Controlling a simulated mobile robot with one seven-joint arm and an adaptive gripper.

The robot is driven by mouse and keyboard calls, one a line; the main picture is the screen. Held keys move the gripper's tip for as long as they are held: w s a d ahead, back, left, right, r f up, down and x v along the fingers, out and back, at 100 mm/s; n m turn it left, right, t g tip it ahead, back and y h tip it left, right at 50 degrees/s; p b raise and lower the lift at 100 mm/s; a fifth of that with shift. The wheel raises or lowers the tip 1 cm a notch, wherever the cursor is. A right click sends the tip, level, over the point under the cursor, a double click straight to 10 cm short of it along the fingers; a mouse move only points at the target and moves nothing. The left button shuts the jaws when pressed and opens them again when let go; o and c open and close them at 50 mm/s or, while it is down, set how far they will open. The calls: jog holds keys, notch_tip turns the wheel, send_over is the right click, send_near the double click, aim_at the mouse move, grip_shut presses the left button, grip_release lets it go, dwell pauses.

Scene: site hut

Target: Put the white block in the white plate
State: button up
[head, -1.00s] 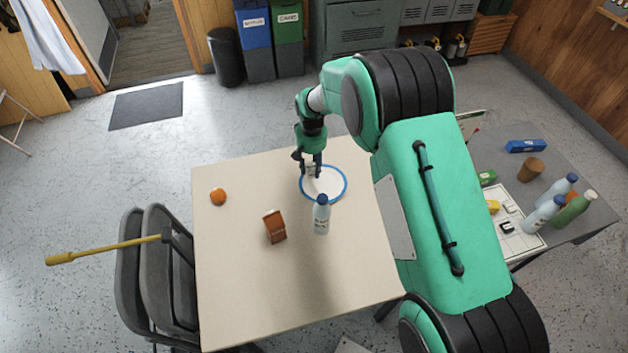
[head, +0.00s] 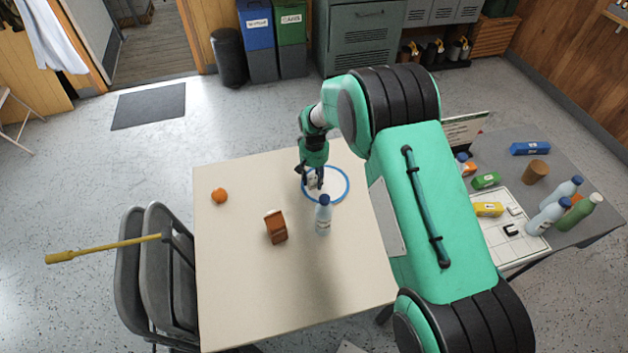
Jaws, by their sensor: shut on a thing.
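The white plate (head: 338,190) with a blue rim lies on the cream table (head: 235,285), near its far right part. My gripper (head: 313,187) points down over the left part of the plate. It is shut on the small white block (head: 312,182), which shows only partly between the dark fingers. I cannot tell whether the block touches the plate or hangs just above it.
A brown carton (head: 276,227) and an orange (head: 219,195) are to the left. A grey side table (head: 500,155) at the right holds bottles and boxes. The table's front is clear.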

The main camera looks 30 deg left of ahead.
aim_at(314, 178)
jog(key=shift+f, duration=0.25)
jog(key=o, duration=1.1)
jog(key=shift+f, duration=0.1)
notch_tip(314, 178, up, 12)
jog(key=p, duration=0.2)
dwell(0.5)
dwell(0.3)
